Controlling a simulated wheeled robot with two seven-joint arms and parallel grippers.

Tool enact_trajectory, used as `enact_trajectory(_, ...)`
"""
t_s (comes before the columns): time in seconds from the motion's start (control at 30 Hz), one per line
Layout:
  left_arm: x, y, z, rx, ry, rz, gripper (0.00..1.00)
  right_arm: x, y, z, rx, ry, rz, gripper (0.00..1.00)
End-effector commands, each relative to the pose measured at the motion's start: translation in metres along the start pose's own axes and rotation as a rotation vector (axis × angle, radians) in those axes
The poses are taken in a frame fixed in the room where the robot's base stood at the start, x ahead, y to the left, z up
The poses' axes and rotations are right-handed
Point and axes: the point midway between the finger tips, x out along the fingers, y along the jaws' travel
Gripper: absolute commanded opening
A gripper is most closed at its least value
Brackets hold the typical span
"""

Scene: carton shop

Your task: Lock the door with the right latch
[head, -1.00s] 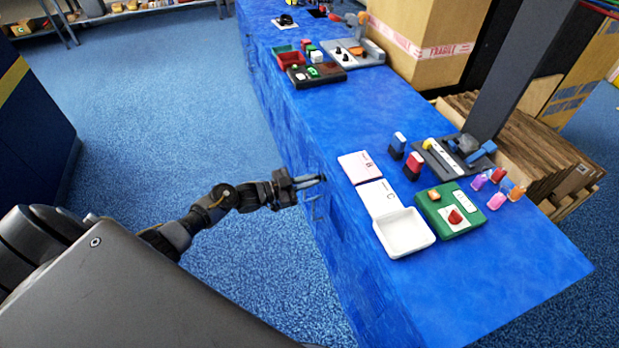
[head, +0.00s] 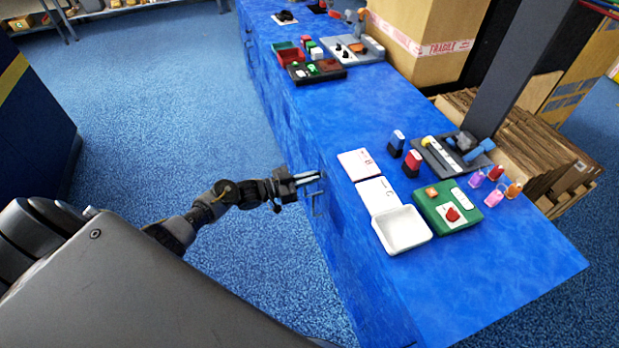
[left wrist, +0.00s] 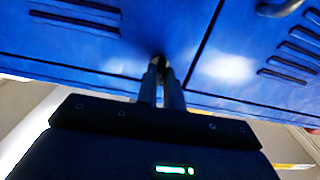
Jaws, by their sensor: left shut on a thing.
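My left gripper (head: 320,178) is at the front face of the blue counter (head: 400,300), close to a door with a bar handle (head: 317,205). In the left wrist view my two fingers (left wrist: 161,75) are together on a small dark latch (left wrist: 159,60) on the blue front, left of a vertical door seam. The fingers hide most of the latch, so its angle cannot be told. A dark handle (left wrist: 280,8) shows at the upper right of that view, across the seam. My right gripper is not in view.
A cardboard carton (head: 420,40) stands behind. The blue carpet (head: 180,110) left of the counter is clear.

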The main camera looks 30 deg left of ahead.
Motion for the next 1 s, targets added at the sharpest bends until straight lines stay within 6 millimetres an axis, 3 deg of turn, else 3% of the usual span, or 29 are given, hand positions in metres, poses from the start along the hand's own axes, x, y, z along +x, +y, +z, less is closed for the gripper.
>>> enact_trajectory(0.03, 0.0, 0.001, 0.001, -0.002, -0.001, 0.001, 0.0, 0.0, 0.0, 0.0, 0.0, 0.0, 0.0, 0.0)
enact_trajectory(0.07, 0.0, 0.001, 0.001, -0.002, -0.001, 0.001, 0.11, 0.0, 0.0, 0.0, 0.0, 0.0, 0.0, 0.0)
enact_trajectory(0.2, 0.0, 0.0, 0.001, -0.001, -0.001, 0.001, 0.29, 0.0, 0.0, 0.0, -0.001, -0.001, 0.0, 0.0)
enact_trajectory(0.57, -0.005, 0.0, 0.0, 0.001, -0.001, 0.0, 0.3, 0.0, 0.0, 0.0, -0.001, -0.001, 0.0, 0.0)
enact_trajectory(1.0, -0.083, 0.0, 0.001, 0.0, -0.003, 0.001, 0.3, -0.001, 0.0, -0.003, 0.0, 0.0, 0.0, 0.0)
